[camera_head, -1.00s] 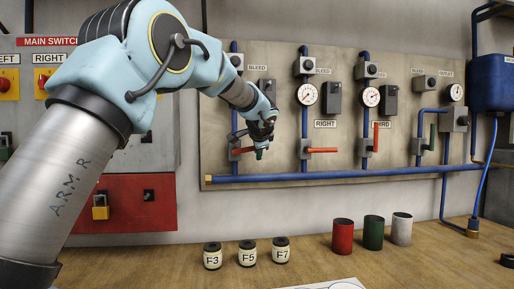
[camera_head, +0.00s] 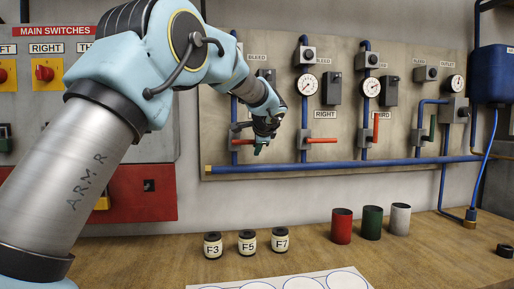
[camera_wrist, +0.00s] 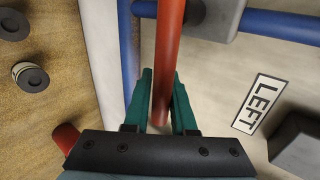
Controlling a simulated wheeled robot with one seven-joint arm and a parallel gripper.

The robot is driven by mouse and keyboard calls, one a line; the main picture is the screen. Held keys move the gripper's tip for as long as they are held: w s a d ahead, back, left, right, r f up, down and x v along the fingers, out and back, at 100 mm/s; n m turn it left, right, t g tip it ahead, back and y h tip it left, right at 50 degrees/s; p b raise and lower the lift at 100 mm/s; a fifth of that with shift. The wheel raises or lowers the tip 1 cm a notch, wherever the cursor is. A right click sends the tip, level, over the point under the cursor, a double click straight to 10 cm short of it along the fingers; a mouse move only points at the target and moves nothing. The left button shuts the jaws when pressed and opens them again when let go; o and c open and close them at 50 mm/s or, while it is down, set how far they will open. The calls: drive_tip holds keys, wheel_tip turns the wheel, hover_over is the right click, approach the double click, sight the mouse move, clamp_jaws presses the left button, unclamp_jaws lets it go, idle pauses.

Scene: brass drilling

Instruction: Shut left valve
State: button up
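The left valve has a red lever handle (camera_head: 243,142) on the wall panel, lying level and pointing right in the head view. It also shows in the wrist view as a red bar (camera_wrist: 169,50), beside the LEFT label (camera_wrist: 259,103). My gripper (camera_head: 262,150) is at the handle's free end. In the wrist view its green fingers (camera_wrist: 162,78) stand apart on both sides of the handle, with narrow gaps showing; firm contact is not visible.
The right valve's red handle (camera_head: 322,140) is level; the third valve's handle (camera_head: 376,128) is upright. A blue pipe (camera_head: 340,167) runs below. Labelled canisters (camera_head: 247,243) and red, green and white cups (camera_head: 371,223) stand on the wooden bench (camera_head: 140,262).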

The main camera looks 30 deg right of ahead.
drive_tip(key=o, duration=0.4)
drive_tip(key=b+v, duration=0.2)
drive_tip(key=v, duration=0.8)
drive_tip(key=shift+s+r+b, duration=0.15)
drive_tip(key=shift+s+b, duration=0.15)
drive_tip(key=shift+b, duration=0.1)
drive_tip(key=shift+a, duration=0.15)
